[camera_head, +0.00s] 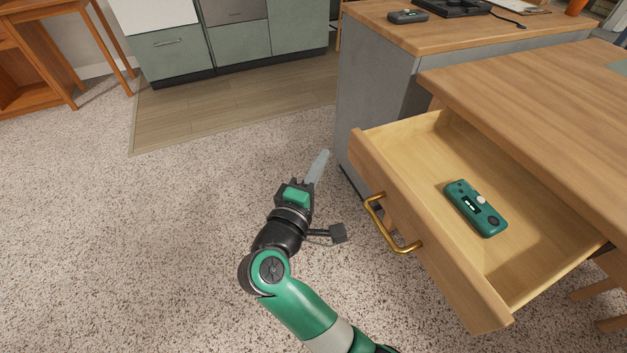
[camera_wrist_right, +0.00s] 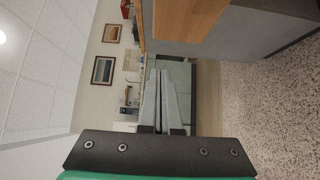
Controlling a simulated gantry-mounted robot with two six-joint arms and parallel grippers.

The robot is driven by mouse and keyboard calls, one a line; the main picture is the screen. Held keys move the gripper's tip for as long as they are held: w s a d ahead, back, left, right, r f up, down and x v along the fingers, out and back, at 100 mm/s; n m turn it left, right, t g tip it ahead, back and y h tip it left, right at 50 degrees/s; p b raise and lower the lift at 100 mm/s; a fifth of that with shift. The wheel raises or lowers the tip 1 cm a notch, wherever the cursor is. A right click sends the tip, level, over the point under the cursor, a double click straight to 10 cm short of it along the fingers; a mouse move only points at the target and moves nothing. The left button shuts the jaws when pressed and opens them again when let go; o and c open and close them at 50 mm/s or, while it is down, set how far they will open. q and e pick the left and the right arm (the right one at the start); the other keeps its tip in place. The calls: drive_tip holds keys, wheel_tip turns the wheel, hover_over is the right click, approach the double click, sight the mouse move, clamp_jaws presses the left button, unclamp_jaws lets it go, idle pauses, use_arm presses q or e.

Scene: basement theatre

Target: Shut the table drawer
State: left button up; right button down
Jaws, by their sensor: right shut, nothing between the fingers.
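The wooden table drawer (camera_head: 420,230) is pulled well out from under the wooden table (camera_head: 540,95) at the right of the head view. Its front faces lower left and carries a brass handle (camera_head: 390,226). A green handheld device (camera_head: 475,208) lies inside the drawer. My right gripper (camera_head: 319,164) is shut and empty over the floor, left of the drawer front and apart from it. In the right wrist view its fingers (camera_wrist_right: 160,98) are together and point away from the camera. My left gripper is not in view.
A grey cabinet (camera_head: 372,105) with a wooden top stands behind the drawer, bearing a dark device (camera_head: 408,16). Green-grey cabinets (camera_head: 180,52) stand at the back, and a wooden desk (camera_head: 40,50) at the far left. The speckled carpet (camera_head: 130,230) left of the drawer is clear.

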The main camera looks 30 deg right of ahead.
drive_tip(key=w+d+b, duration=0.1)
drive_tip(key=d, duration=0.5)
drive_tip(key=shift+w+d, duration=0.2)
